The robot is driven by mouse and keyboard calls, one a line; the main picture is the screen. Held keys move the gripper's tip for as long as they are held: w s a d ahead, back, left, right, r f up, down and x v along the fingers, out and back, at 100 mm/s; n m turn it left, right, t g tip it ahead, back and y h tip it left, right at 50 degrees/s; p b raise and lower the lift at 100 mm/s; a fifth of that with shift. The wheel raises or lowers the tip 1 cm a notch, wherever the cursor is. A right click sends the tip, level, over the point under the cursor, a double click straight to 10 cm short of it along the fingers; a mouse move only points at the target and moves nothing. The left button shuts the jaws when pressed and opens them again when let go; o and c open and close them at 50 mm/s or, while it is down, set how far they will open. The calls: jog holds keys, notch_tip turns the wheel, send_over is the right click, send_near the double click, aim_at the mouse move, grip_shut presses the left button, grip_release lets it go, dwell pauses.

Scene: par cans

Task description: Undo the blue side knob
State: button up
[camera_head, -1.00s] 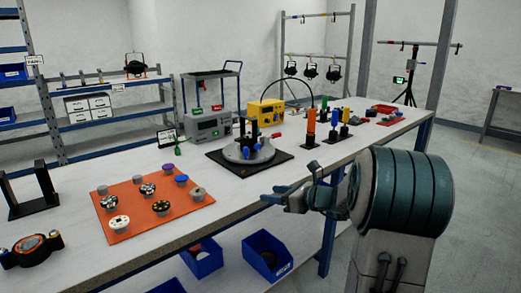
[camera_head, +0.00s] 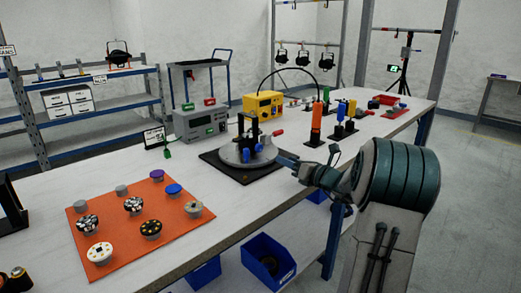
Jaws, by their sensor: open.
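A round grey fixture (camera_head: 246,157) on a black base plate (camera_head: 232,176) stands on the bench, with a black upright clamp (camera_head: 243,134) on it. A small blue part (camera_head: 258,147) shows on the fixture, at the right of the clamp; it looks like the blue side knob, but it is too small to be sure. My gripper (camera_head: 284,161) is at the right edge of the fixture, pointing left towards it. It is open; whether its fingers touch anything cannot be told.
An orange mat (camera_head: 183,221) with several knobs lies at front left. A grey meter box (camera_head: 200,124) and a yellow box (camera_head: 264,105) stand behind the fixture. An orange bottle-like tool (camera_head: 316,118) stands to its right. Blue bins (camera_head: 270,262) sit below the bench.

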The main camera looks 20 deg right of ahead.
aim_at(260, 149)
jog(key=b+x, duration=0.2)
jog(key=x, duration=1)
jog(key=c, duration=1)
